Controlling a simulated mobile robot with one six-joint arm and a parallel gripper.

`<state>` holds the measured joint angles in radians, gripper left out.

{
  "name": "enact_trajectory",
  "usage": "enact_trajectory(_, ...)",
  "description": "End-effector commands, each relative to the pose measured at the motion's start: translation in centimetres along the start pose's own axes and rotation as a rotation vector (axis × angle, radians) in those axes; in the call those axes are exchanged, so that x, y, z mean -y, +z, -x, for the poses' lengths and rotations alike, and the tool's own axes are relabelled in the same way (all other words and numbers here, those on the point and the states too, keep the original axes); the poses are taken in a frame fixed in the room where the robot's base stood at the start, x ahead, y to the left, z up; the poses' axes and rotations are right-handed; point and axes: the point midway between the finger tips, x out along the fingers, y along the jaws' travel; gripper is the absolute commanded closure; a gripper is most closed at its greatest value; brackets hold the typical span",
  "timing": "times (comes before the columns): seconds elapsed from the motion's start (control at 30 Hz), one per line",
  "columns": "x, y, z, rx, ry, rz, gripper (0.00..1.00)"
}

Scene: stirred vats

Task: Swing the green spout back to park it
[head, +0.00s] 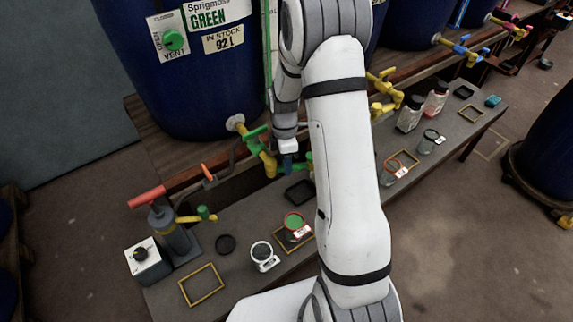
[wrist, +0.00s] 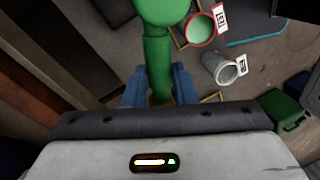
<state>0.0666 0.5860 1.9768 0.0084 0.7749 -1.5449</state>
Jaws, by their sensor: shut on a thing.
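The green spout (wrist: 157,60) runs up the middle of the wrist view, with a rounded green end at the top. My gripper (wrist: 159,88) has its blue fingers on either side of the spout and is shut on it. In the head view my gripper (head: 288,165) is at the spout (head: 300,168), beside the yellow tap body (head: 263,158) under the blue Sprigmoss Green vat (head: 185,85). My arm and gripper hide part of the spout. A green tap lever (head: 255,132) shows above the tap body.
On the grey bench stand a red-rimmed cup with green contents (head: 294,222), a white-rimmed cup (head: 262,251), a dark square tray (head: 299,192) and a yellow frame (head: 201,285). A red-handled pump (head: 170,230) stands at left. More taps (head: 385,95) line the right.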

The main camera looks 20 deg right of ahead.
Motion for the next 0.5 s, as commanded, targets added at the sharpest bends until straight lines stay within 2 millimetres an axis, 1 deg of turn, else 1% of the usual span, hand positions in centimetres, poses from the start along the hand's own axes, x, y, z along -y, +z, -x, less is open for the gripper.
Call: enact_trajectory(0.5, -0.15, -0.22, 0.07, 0.005, 0.0, 0.034, 1.0)
